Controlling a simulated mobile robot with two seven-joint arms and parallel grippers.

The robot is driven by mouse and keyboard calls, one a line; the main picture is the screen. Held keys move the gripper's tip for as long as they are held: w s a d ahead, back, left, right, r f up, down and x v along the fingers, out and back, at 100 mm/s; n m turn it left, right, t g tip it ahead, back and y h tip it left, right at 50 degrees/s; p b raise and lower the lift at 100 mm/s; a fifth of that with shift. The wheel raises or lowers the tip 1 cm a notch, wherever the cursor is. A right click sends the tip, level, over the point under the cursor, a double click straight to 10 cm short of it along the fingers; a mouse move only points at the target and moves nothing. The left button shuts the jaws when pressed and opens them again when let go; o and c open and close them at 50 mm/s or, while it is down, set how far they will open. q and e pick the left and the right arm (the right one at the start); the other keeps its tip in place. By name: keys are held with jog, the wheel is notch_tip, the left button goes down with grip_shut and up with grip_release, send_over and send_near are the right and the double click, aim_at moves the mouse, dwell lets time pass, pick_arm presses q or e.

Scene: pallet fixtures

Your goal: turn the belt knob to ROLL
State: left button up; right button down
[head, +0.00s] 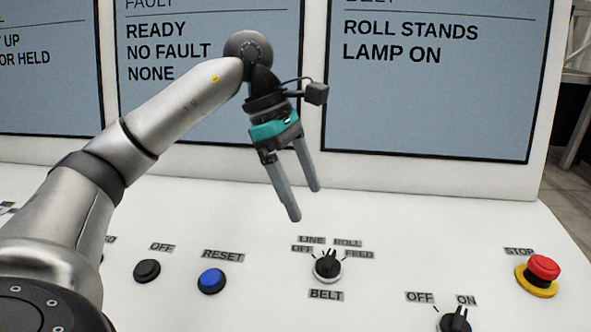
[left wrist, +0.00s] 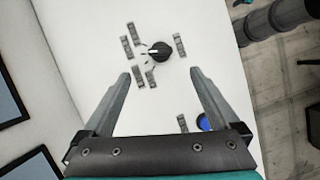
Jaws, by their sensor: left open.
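The belt knob (head: 327,265) is a black rotary knob with a pale pointer mark on the white sloped panel, above the BELT label (head: 326,295). OFF, LINE, ROLL (head: 348,243) and FEED labels fan around its upper side. Its pointer stands nearly upright, seemingly toward ROLL. My left gripper (head: 305,203) is open and empty, above and apart from the knob. In the left wrist view the knob (left wrist: 160,52) shows beyond the gap between the open fingers (left wrist: 161,73). My right gripper is not in view.
The right screen (head: 430,100) reads ROLL STANDS and LAMP ON. A blue RESET button (head: 211,281) and a black button (head: 147,271) lie left of the knob. An OFF/ON knob (head: 455,320) and a red STOP button (head: 542,270) lie right.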

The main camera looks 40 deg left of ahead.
pick_arm(q)
jog(key=shift+v, duration=1.6)
